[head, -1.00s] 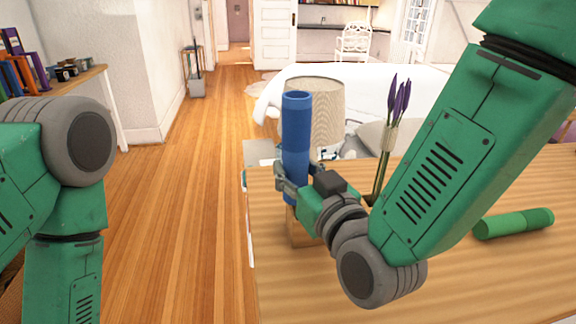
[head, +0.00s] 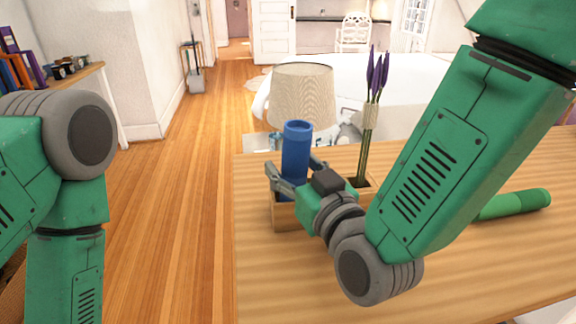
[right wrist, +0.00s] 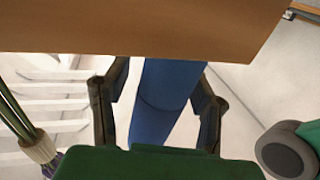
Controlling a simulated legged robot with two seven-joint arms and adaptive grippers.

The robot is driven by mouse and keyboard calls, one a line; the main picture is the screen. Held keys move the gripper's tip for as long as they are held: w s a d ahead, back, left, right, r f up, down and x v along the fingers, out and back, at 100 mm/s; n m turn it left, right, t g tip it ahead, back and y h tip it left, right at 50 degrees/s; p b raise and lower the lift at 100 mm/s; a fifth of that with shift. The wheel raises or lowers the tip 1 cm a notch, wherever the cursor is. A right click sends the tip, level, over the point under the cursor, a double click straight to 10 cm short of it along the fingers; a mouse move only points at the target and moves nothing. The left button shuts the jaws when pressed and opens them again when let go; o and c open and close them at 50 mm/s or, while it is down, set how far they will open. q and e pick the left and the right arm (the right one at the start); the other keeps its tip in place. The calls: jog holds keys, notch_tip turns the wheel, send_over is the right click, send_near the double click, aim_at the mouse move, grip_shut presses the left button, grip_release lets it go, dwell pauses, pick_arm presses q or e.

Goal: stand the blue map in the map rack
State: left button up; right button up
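The blue map (head: 296,150) is a rolled tube standing upright, its lower end hidden inside the wooden map rack (head: 288,219) on the table. My right gripper (head: 298,170) is around the tube from the near side, its fingers spread. In the right wrist view the blue map (right wrist: 165,95) lies between the fingers with gaps beside it, so the right gripper (right wrist: 160,85) looks open. A brown wooden surface hides the tube's end there. My left arm shows at the left, but its gripper is out of view.
Purple flowers (head: 376,75) stand in the rack's right part. A green rolled tube (head: 515,204) lies on the table (head: 470,265) at right. A lamp (head: 302,95) stands behind the rack. A shelf with books is at far left.

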jog(key=shift+d, duration=0.1)
jog(key=shift+s, duration=0.1)
jog(key=shift+s+a+f, duration=0.1)
jog(key=shift+s+a, duration=0.1)
jog(key=shift+s, duration=0.2)
jog(key=v, duration=0.4)
jog(key=d+v, duration=0.1)
jog(key=v, duration=0.1)
jog(key=shift+w+d, duration=0.1)
jog(key=shift+d, duration=0.05)
jog(key=shift+s+d, duration=0.2)
jog(key=shift+d, duration=0.1)
